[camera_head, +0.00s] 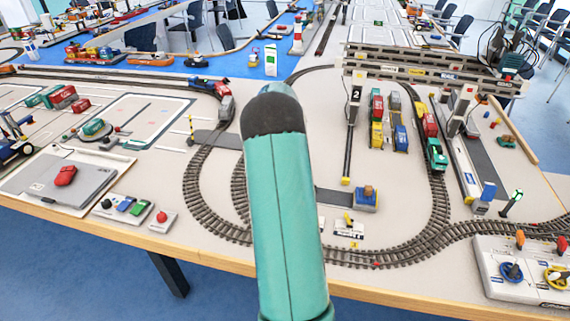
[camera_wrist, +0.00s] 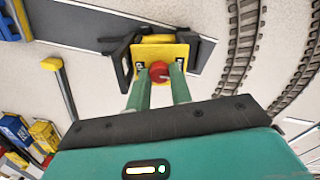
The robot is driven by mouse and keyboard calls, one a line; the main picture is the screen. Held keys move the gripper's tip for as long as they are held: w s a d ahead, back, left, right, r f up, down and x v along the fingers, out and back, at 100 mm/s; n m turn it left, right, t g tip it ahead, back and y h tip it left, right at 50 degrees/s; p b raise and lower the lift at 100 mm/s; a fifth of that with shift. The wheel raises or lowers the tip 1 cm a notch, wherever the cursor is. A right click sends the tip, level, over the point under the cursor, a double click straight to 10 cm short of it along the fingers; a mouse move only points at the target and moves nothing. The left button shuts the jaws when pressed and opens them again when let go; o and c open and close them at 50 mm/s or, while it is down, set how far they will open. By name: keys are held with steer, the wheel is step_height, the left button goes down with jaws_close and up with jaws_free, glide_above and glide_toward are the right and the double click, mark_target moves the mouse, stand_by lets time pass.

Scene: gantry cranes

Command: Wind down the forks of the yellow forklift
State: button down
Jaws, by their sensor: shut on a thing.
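The yellow forklift (camera_wrist: 160,50) shows in the wrist view, seen from above, on a dark grey strip (camera_wrist: 85,22). Dark parts stick out on its left and right sides; I cannot clearly tell the forks or their height. A round red knob (camera_wrist: 158,72) sits on its near side. My gripper (camera_wrist: 160,76) reaches it with two green fingers and is shut on the red knob, one finger on each side. In the head view my green arm covers the middle of the table, and the forklift and gripper are hidden behind it.
Curved toy train track (camera_head: 205,180) runs around the strip. A blue-and-yellow block (camera_head: 366,200) stands at the strip's right end. A control panel (camera_head: 520,270) sits at the front right.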

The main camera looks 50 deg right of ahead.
steer(key=shift+n, duration=0.6)
steer(key=c, duration=1.2)
jaws_free()
steer(key=shift+c, duration=0.2)
step_height(320, 180, up, 14)
steer(key=shift+f, duration=0.1)
